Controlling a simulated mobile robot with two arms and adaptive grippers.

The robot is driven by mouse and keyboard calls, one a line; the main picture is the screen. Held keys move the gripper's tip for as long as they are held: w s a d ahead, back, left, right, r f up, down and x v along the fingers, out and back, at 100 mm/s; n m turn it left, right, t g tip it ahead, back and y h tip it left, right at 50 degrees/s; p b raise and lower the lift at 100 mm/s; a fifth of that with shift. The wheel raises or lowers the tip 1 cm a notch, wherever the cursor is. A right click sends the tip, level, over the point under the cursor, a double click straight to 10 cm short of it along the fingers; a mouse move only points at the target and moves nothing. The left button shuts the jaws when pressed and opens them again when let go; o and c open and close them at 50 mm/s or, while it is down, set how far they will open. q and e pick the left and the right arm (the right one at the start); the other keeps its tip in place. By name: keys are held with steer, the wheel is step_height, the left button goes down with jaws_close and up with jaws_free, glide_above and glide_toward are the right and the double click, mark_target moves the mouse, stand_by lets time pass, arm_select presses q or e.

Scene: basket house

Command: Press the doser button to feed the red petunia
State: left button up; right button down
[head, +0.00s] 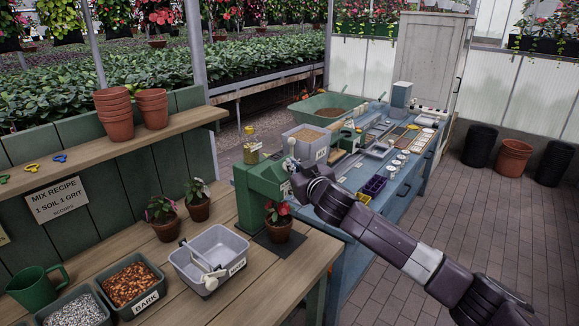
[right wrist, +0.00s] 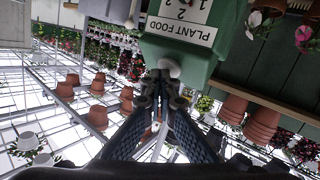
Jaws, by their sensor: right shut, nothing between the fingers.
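The green doser (head: 262,183) stands at the bench's right end in the head view. The red petunia (head: 279,212) sits in a terracotta pot on a dark mat below the doser's front. In the right wrist view the doser (right wrist: 185,55) shows a dial and a "PLANT FOOD" label. A pale round button (right wrist: 169,68) sits below the label. My right gripper (right wrist: 163,80) is shut and empty, its fingertips at the button; I cannot tell whether they touch it. In the head view the right gripper (head: 293,170) is at the doser's front. My left gripper is out of view.
Two other potted petunias (head: 164,226) (head: 198,208) stand left of the doser. A grey tub (head: 212,245) with a scoop, a bark bin (head: 155,305) and a green jug (head: 38,290) are nearer. A blue table (head: 345,245) with trays lies beyond on the right.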

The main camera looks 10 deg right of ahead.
steer(key=shift+f, duration=0.1)
steer(key=shift+s+d+r+p, duration=0.55)
steer(key=shift+r+p, duration=0.15)
steer(key=shift+p, duration=0.1)
steer(key=s+d+r+p, duration=0.1)
steer(key=p, duration=0.1)
steer(key=s+d+r+p, duration=0.1)
steer(key=r, duration=0.1)
steer(key=shift+s+r+p, duration=0.3)
steer(key=shift+s+p, duration=0.1)
stand_by(1.8)
